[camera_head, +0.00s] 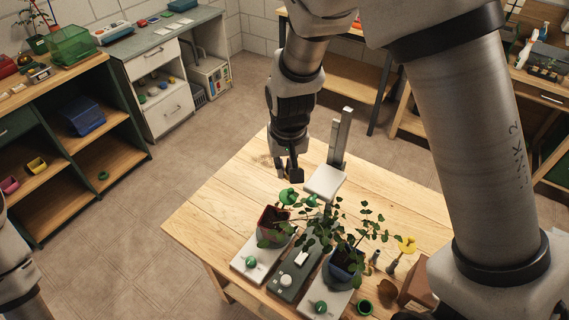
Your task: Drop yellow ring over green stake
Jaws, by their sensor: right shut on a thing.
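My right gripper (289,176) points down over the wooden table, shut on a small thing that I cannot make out. A green knob-like top (288,197) shows just below its fingertips, behind the red-brown potted plant; whether it is the green stake's top, I cannot tell. A second green piece (312,200) is right beside it. I cannot clearly pick out the yellow ring. A yellow flower-shaped piece (407,245) stands tilted on a thin stem at the table's right. My left gripper is out of view.
A plant in a red-brown pot (271,232) and one in a blue pot (343,270) stand on a device with grey and white panels and green knobs. A grey post (341,135) with a white plate (325,183) rises behind. The table's left part (215,205) is clear.

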